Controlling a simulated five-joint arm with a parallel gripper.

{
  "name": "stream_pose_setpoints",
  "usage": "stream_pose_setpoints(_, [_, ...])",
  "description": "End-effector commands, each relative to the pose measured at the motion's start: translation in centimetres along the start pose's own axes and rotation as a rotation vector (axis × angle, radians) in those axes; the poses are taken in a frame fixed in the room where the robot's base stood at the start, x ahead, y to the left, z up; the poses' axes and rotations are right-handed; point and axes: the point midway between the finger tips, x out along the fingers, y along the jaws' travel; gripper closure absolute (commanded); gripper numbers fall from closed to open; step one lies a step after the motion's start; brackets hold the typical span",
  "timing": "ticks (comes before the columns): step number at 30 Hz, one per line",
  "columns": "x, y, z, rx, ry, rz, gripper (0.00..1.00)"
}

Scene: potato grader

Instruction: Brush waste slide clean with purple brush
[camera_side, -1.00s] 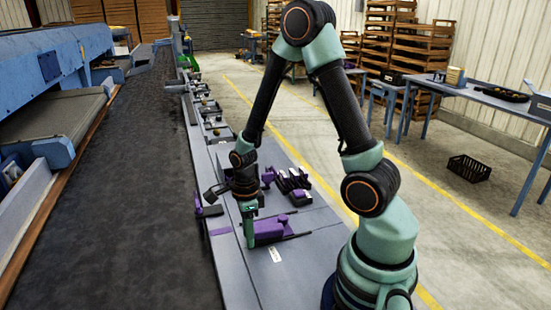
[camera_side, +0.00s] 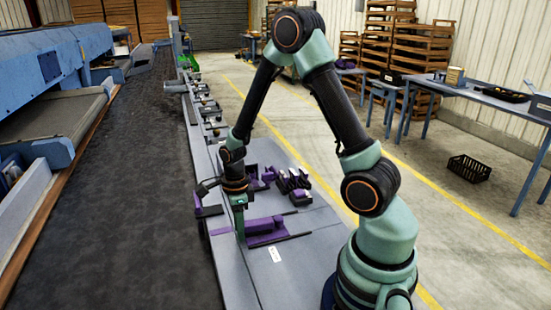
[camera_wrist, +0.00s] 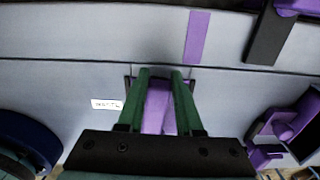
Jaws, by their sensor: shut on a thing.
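My gripper (camera_side: 240,226) is shut on the purple brush (camera_wrist: 158,106). In the wrist view the brush shows between the two green fingers; their tips hide part of it. In the side view the brush (camera_side: 265,223) shows just right of the fingers, over a flat purple patch (camera_side: 267,240). I cannot tell whether it touches the surface below. A white label, seemingly reading WASTE (camera_wrist: 107,104), lies on the grey surface left of the gripper in the wrist view. It also shows in the side view (camera_side: 275,254). The outline of the waste slide is not clear.
A purple strip (camera_wrist: 197,38) lies on the grey bench (camera_side: 265,283). Purple and dark fixtures with pale pieces (camera_side: 294,184) stand behind the gripper. A purple-and-black part (camera_side: 208,211) sits at the bench's left edge. A dark belt (camera_side: 120,210) runs left. The bench front is clear.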

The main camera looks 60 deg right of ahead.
Motion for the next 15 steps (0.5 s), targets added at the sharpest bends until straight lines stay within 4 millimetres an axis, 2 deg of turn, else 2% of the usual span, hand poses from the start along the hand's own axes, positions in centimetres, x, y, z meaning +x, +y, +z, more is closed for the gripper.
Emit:
stream_pose_setpoints(5, [0.0,-0.5,0.0,0.001,0.000,0.000,1.00])
stream_pose_setpoints(15, [0.2,-3.0,0.1,0.002,0.001,0.001,1.00])
